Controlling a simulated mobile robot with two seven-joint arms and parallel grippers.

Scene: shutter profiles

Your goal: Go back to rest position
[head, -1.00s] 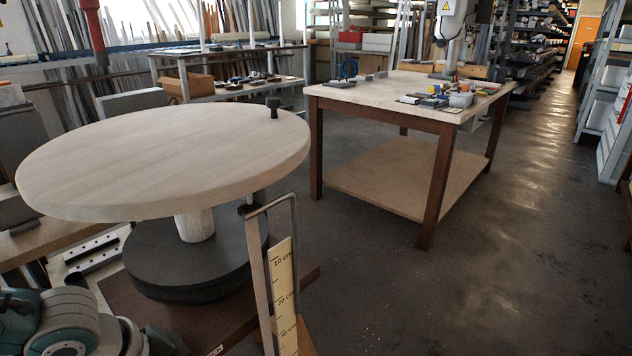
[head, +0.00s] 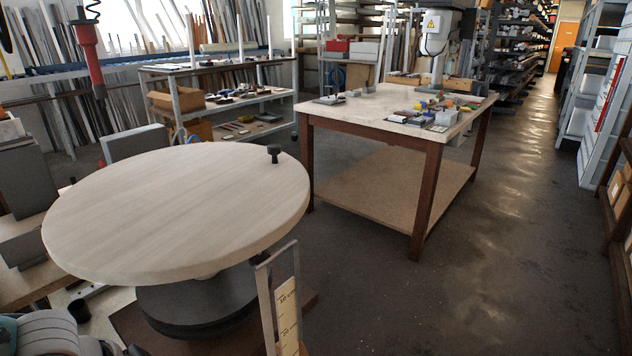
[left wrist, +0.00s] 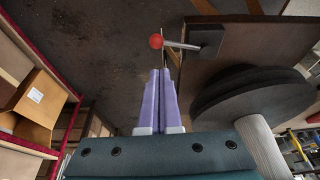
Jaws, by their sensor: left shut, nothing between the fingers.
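My left gripper (left wrist: 159,95) shows in the left wrist view as two purple fingers side by side, shut with nothing between them. It hangs over the dark floor, beside a brown board that carries a lever with a red ball knob (left wrist: 156,42). The knob is just beyond the fingertips in the picture; I cannot tell the gap. Neither gripper shows in the head view. The round wooden tabletop (head: 180,205) stands at the left there on a dark round base (head: 200,300), with a small black knob (head: 273,152) on its far edge.
A work table (head: 370,112) with small tools stands at centre right. A metal frame with a ruler (head: 287,310) rises in front of the round table. Shelving (head: 210,100) stands behind, racks (head: 600,100) at the right. The floor (head: 480,270) at right is clear. Cardboard boxes (left wrist: 33,105) sit on a shelf.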

